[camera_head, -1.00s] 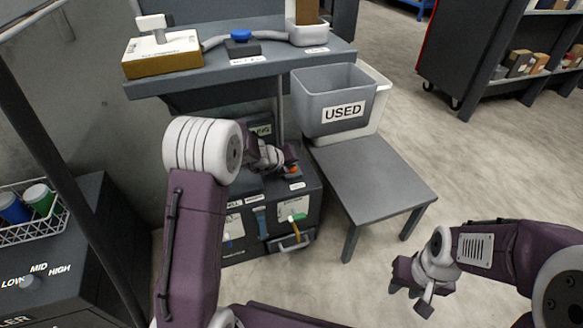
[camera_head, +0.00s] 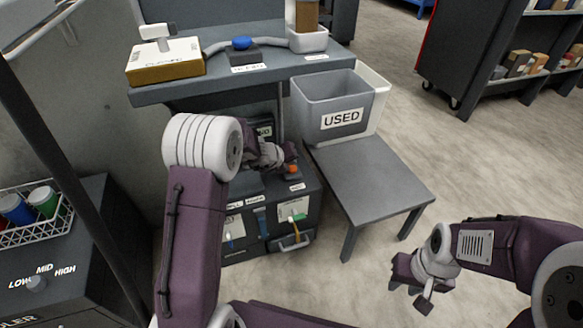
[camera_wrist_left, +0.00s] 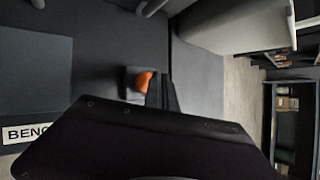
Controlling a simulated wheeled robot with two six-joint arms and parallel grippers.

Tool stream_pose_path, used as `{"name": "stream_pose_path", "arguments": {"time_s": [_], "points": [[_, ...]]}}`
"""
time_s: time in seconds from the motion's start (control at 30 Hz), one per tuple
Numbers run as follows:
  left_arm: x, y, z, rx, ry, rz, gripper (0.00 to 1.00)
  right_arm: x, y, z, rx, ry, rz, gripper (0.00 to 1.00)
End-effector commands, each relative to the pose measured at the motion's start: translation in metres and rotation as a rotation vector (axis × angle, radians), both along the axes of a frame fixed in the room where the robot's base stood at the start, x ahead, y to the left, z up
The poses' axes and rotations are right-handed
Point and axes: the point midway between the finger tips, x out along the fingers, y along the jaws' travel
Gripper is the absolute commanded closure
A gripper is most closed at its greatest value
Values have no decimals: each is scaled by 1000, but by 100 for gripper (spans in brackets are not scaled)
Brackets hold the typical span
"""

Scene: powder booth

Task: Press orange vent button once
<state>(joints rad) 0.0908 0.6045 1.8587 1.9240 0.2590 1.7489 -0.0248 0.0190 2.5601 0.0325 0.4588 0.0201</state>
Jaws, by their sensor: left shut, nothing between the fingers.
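The orange vent button (camera_head: 291,168) is on top of the dark unit under the grey bench. It also shows in the left wrist view as an orange cap (camera_wrist_left: 144,82) on a small dark box. My left gripper (camera_head: 288,154) is shut and empty, close to the button. In the left wrist view its fingertips (camera_wrist_left: 160,84) lie just right of the cap and hide part of it. I cannot tell whether they touch it. My right gripper (camera_head: 412,284) hangs over the floor at lower right, far from the button; its jaw state is unclear.
The bench (camera_head: 270,72) overhangs the unit and carries a blue button (camera_head: 241,43). A dark cabinet with a LOW-MID-HIGH knob (camera_head: 36,283) stands left.

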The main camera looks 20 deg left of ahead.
Motion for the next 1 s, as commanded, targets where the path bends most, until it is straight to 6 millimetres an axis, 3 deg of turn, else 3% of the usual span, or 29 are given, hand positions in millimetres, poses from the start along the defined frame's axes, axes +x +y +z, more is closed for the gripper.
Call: {"name": "stream_pose_path", "arguments": {"time_s": [0.47,1.0], "points": [[0,0,50,0,0,0,100,0,0,49,0,0,0,67],[0,0,48,0,0,0,100,0,0,48,0,0,0,67]]}}
